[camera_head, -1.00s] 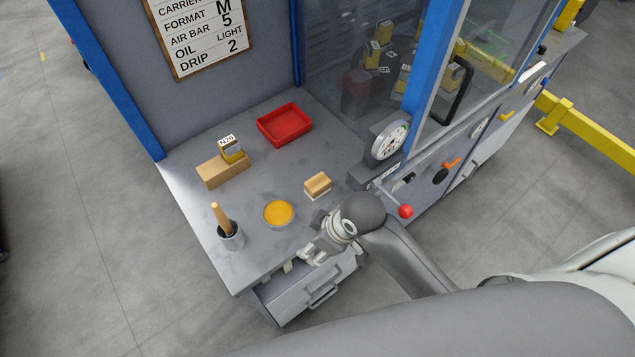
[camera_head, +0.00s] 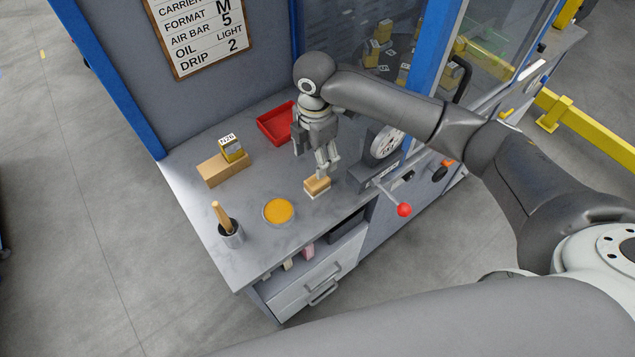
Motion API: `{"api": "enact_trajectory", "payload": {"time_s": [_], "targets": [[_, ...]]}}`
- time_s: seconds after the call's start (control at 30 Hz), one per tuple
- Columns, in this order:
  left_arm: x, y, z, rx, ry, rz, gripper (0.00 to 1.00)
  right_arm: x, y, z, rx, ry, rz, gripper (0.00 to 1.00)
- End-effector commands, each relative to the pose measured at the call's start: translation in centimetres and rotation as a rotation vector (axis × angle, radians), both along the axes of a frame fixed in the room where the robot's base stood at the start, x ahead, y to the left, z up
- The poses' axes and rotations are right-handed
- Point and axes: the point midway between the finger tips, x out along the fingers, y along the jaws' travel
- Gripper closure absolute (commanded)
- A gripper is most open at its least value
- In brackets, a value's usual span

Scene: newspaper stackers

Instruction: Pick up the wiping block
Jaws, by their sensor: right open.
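The wiping block (camera_head: 317,187) is a small tan wooden block with a pale underside, lying on the grey worktop between the round yellow dish and the dial gauge. My right gripper (camera_head: 322,174) points down from above, with its fingertips at the top of the block. The fingers are open; I cannot tell whether they touch the block or stand just over it. My left gripper is not in view.
On the worktop (camera_head: 262,250) are a yellow dish (camera_head: 278,211), a cup with a wooden handle (camera_head: 231,235), a wooden stand (camera_head: 222,171) with a yellow block, and a red tray (camera_head: 273,126). A red-knobbed lever (camera_head: 404,209) sticks out at right. A drawer (camera_head: 316,283) stands partly open below.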

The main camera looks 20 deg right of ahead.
Motion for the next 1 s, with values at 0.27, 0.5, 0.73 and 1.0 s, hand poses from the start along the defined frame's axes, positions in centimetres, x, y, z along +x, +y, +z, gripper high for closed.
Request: {"api": "enact_trajectory", "payload": {"time_s": [0.27,0.5,0.73,1.0], "targets": [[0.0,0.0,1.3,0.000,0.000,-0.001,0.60,0.0,-0.2,-3.7,-0.005,0.007,0.004,0.39],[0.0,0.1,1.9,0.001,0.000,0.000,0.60,0.0,-0.2,-5.5,-0.003,0.003,0.005,0.39],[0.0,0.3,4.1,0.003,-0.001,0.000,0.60,-0.4,-0.5,-8.3,-0.006,0.005,0.003,0.39],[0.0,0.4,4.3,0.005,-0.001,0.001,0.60,-0.3,-0.5,-10.5,-0.004,0.003,0.004,0.39]]}}
